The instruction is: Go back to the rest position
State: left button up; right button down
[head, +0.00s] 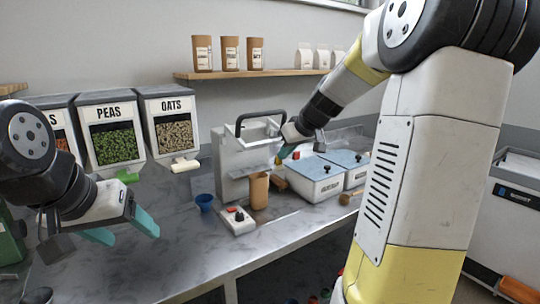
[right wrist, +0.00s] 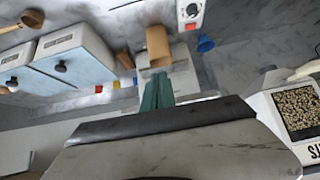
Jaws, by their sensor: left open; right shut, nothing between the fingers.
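My left gripper (head: 122,230) hangs at the left over the counter, its two teal fingers apart with nothing between them. My right gripper (head: 283,154) is beside the grey-white machine with the black handle (head: 232,170), in front of its upper right part. In the right wrist view its teal fingers (right wrist: 157,92) are together and hold nothing. A brown kraft bag (head: 259,190) stands at the machine's base, and it also shows beyond the fingertips in the right wrist view (right wrist: 158,46). My right arm hides part of the counter at the right.
Dispensers marked PEAS (head: 110,132) and OATS (head: 170,125) stand at the back left. A blue cup (head: 205,203) and a small control box (head: 237,221) are near the front edge. Lidded bins (head: 318,180) stand right of the machine. Bags line a wall shelf (head: 250,74).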

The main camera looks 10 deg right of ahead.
jog(key=s+a+m, duration=0.1)
jog(key=s+a, duration=0.3)
jog(key=s, duration=1)
jog(key=s+a+f+m+g, duration=0.1)
jog(key=s+a, duration=0.3)
jog(key=s, duration=1)
jog(key=shift+s+m+g+h, duration=0.2)
jog(key=shift+m+g+h, duration=0.1)
jog(key=shift+m, duration=0.4)
jog(key=shift+a, duration=0.1)
